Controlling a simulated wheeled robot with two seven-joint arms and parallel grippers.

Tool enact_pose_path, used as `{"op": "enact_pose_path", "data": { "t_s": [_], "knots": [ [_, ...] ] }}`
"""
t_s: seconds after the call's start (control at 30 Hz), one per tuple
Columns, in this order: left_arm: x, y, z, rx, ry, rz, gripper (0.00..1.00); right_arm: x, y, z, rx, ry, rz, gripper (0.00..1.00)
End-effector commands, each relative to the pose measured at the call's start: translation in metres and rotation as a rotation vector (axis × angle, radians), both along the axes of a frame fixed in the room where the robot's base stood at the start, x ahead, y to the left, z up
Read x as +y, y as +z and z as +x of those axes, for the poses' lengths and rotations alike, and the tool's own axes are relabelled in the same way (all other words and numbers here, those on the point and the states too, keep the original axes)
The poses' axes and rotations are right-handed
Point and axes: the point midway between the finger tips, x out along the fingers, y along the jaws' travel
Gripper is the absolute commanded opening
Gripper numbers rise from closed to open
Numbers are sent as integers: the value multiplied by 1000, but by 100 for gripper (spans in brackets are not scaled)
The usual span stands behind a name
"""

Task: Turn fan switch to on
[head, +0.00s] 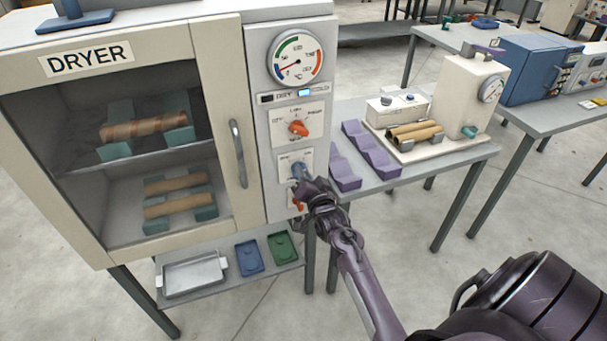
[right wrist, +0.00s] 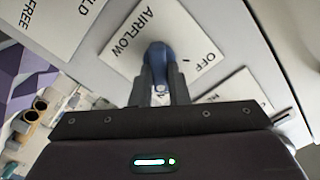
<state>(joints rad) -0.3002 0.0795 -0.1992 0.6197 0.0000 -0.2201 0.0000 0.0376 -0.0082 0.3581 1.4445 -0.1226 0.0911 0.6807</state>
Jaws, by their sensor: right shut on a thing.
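The dryer's fan switch is a blue knob (head: 297,168) on a white plate in the right-hand control panel, between two orange knobs. In the right wrist view the blue knob (right wrist: 158,54) sits on a plate marked AIRFLOW, with OFF also printed on it. My right gripper (head: 303,183) reaches the panel from below right. In the right wrist view its two fingers (right wrist: 160,82) are shut on the blue knob. The fingers cover part of the knob, so its exact setting is hard to tell. My left gripper is not in view.
An orange knob (head: 298,129) and a round gauge (head: 295,59) are above the switch. A lower orange knob (head: 297,203) is close to my gripper. The dryer door handle (head: 238,153) stands left. A table with purple cradles (head: 371,151) stands right.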

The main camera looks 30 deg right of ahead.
Motion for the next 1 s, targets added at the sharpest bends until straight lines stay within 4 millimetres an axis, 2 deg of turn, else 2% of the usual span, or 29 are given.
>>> {"op": "enact_pose_path", "data": {
  "t_s": [0.23,0.27,0.4,0.73,0.87,1.0],
  "knots": [
    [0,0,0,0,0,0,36,1,-2,0,3,0,4,0],
    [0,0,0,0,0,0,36,1,-2,0,3,0,4,19],
    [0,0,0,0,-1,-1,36,0,-1,0,2,0,3,36],
    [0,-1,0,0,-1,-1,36,1,-2,-3,1,0,1,36],
    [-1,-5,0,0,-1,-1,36,4,-3,-18,3,0,2,36],
    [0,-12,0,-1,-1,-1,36,10,-5,-41,3,-1,3,36]
  ]
}}
